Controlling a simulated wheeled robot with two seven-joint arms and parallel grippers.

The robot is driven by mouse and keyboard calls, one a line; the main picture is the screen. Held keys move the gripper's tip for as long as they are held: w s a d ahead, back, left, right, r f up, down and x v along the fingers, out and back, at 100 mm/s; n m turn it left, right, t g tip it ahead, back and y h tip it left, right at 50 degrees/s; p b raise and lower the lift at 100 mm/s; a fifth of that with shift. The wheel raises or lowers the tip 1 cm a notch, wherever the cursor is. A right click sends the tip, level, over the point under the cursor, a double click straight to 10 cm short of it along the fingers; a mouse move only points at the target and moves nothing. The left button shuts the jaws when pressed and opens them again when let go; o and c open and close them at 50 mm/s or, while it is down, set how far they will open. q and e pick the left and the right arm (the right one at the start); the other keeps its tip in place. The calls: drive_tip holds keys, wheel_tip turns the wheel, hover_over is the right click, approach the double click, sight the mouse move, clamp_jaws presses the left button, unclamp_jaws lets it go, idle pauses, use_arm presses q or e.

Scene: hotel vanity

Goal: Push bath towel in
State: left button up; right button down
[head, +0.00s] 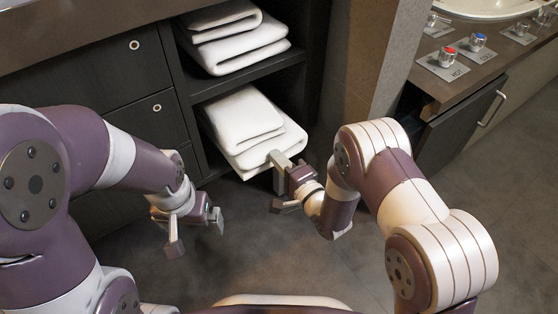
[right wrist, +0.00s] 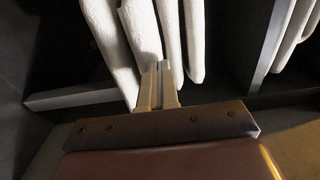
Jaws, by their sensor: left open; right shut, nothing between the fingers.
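Folded white bath towels (head: 238,122) lie stacked on the lower open shelf of the dark cabinet, the lower one sticking out at the front edge. My right gripper (head: 279,160) is shut and empty, with its fingertips at the front edge of the lower towel. In the right wrist view the shut fingers (right wrist: 158,85) reach the folded towel edges (right wrist: 140,45); whether they press on the cloth I cannot tell. My left gripper (head: 196,236) is open and empty, pointing down over the floor in front of the drawers, away from the towels.
More folded towels (head: 235,38) lie on the upper shelf. Drawers (head: 145,117) with round knobs stand left of the shelves. A counter (head: 455,75) with taps and a sink is at the upper right, above a cabinet with a handle. The floor (head: 225,195) in front is clear.

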sight(259, 138)
drive_tip(key=x, duration=0.9)
drive_tip(key=shift+w+a, duration=0.15)
